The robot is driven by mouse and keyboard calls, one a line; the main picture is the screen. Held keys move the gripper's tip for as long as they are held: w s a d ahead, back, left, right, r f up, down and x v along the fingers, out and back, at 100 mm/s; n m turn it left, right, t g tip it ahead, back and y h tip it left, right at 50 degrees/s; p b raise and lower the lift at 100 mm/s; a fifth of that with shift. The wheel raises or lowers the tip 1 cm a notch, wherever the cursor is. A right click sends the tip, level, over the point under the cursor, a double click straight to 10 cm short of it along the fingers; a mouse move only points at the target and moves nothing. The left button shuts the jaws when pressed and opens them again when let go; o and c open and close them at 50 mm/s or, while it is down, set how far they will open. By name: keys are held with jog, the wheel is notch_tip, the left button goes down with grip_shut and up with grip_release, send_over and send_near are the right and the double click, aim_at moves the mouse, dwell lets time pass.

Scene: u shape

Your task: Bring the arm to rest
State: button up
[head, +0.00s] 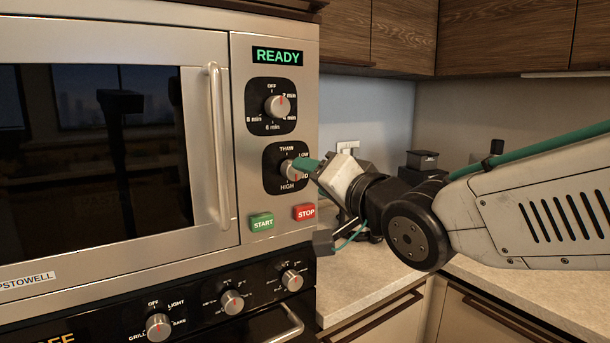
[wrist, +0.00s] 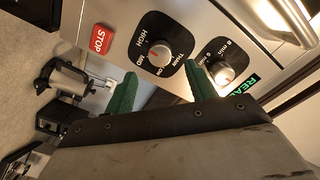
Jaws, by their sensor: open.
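My gripper (head: 308,164) is in front of the microwave's control panel, by the lower power knob (head: 291,170). In the wrist view its two green fingers (wrist: 160,88) stand apart with nothing between them. The power knob (wrist: 159,53) shows just beyond the gap, and the upper timer knob (wrist: 225,73) lies beyond the right finger. Whether a fingertip touches the power knob cannot be told. My arm reaches in from the right in the head view.
The microwave (head: 271,195) has a door handle (head: 217,145), a green START button (head: 262,222) and a red STOP button (head: 304,212). Its display (head: 277,56) reads READY. Oven knobs (head: 232,302) sit below. The counter (head: 375,285) holds dark boxes (head: 422,160) behind my arm.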

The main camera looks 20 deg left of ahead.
jog(key=shift+v, duration=1.05)
jog(key=s+d+f+n+g+h, duration=0.35)
jog(key=d+f+h, duration=0.55)
jog(key=d+f, duration=0.6)
jog(key=s+d+f+m+g+h, duration=0.1)
jog(key=s+d+m+g+h, duration=0.1)
jog(key=s+d, duration=0.6)
jog(key=s+d+f+m+g+h, duration=0.2)
jog(key=s+d+g, duration=0.3)
jog(key=s+d, duration=0.4)
jog(key=d, duration=0.6)
jog(key=shift+d+f, duration=0.15)
jog(key=shift+f, duration=0.05)
